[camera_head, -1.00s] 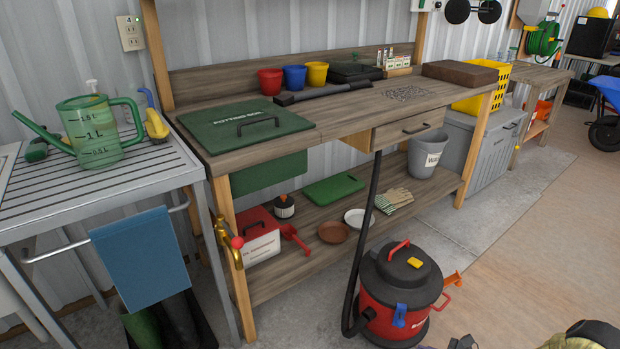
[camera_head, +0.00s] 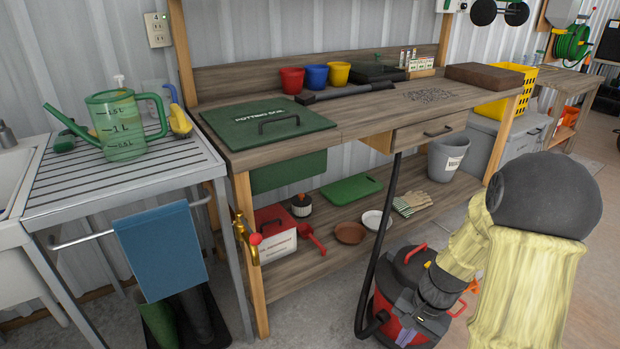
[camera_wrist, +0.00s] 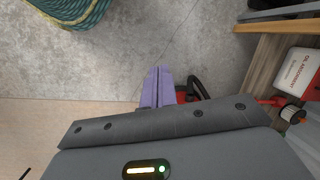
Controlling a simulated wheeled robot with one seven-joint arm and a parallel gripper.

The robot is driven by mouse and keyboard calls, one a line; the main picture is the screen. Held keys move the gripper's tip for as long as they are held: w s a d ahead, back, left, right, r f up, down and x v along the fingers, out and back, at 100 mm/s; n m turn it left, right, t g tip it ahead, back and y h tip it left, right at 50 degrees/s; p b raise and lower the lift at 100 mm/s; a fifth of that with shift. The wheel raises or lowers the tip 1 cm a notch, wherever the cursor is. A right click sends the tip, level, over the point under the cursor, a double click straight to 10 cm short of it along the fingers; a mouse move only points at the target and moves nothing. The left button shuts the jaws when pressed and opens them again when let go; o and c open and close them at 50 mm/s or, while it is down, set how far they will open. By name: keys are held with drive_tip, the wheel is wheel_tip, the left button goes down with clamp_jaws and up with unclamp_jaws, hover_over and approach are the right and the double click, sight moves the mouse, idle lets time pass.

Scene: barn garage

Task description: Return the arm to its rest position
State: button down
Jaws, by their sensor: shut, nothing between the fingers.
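My gripper (camera_wrist: 158,88) shows in the wrist view with its two purple fingers together and nothing between them. It points down toward the concrete floor. In the head view my cream and dark arm stands raised at the right, folded, with its dark wrist end in front of the red and black vacuum (camera_head: 412,262). The arm hides part of the vacuum and the floor behind.
The workbench (camera_head: 360,112) is left of my arm, with a grey bucket (camera_head: 446,158) on its lower shelf. In the wrist view a coiled green hose (camera_wrist: 72,12) lies at the top left, and a white and red box (camera_wrist: 298,76) sits on the shelf at right.

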drive_tip(key=s+a+r+n+t+h, duration=0.3)
drive_tip(key=s+a+r+n, duration=0.25)
drive_tip(key=r+n, duration=0.3)
drive_tip(key=w+p+v, duration=0.2)
drive_tip(key=p+v, duration=1)
drive_tip(key=w+r+p+v, duration=0.1)
drive_tip(key=w+p+v, duration=0.2)
drive_tip(key=p+v, duration=0.9)
drive_tip(key=w+p+v, duration=0.2)
drive_tip(key=p+v, duration=1)
drive_tip(key=shift+w+a+r+m+p, duration=0.15)
drive_tip(key=shift+w+r+m+p, duration=0.25)
drive_tip(key=shift+r, duration=0.25)
